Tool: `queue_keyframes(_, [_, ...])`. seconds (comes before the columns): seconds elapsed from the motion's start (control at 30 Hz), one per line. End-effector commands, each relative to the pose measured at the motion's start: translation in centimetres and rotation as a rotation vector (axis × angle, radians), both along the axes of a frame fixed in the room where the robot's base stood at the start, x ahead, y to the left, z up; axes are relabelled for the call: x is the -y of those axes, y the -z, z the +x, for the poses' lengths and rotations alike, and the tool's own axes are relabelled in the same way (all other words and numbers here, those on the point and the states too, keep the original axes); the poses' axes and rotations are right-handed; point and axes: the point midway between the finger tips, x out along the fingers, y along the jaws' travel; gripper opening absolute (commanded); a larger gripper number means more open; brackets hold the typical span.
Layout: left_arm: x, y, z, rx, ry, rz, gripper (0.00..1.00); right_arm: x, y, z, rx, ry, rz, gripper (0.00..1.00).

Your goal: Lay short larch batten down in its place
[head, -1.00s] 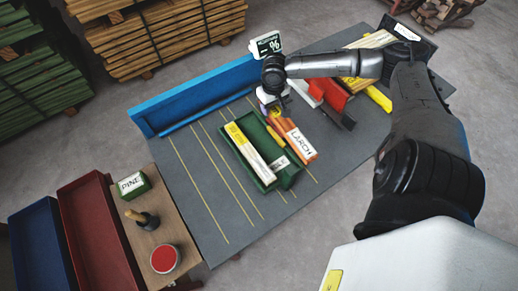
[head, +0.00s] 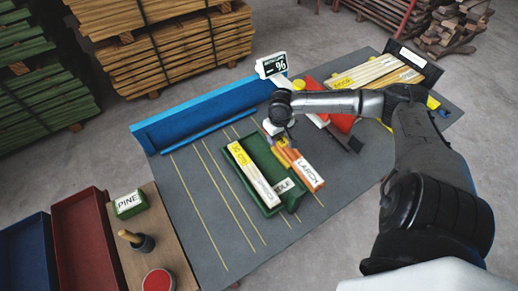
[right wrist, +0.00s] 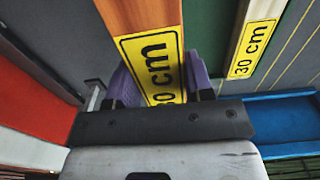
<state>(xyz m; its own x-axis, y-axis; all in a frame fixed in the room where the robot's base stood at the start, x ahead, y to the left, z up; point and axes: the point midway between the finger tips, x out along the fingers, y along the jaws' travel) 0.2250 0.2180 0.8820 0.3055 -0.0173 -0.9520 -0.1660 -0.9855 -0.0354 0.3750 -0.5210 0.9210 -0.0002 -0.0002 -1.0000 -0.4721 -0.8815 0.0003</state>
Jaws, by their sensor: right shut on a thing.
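My right gripper (head: 276,130) is at the far right corner of the green tray (head: 262,152). In the right wrist view its purple fingers (right wrist: 160,88) are shut on a brown batten (right wrist: 135,12) with a yellow "30 cm" label. My left gripper is not in view.
A blue fence (head: 205,106) runs along the table's back left edge. A display sign (head: 272,66) stands behind my gripper. The lined grey table left of the tray is clear.

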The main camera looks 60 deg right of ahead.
Motion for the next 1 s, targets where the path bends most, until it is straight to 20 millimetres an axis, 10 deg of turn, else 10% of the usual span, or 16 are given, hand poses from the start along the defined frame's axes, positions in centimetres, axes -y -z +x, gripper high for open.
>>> queue_keyframes(0.4, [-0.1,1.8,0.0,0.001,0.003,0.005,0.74,-1.6,3.6,5.8,0.003,0.002,0.003,0.17])
queue_keyframes(1.0, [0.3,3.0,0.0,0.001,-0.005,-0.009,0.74,-1.8,7.8,6.7,-0.001,0.001,0.0,0.17])
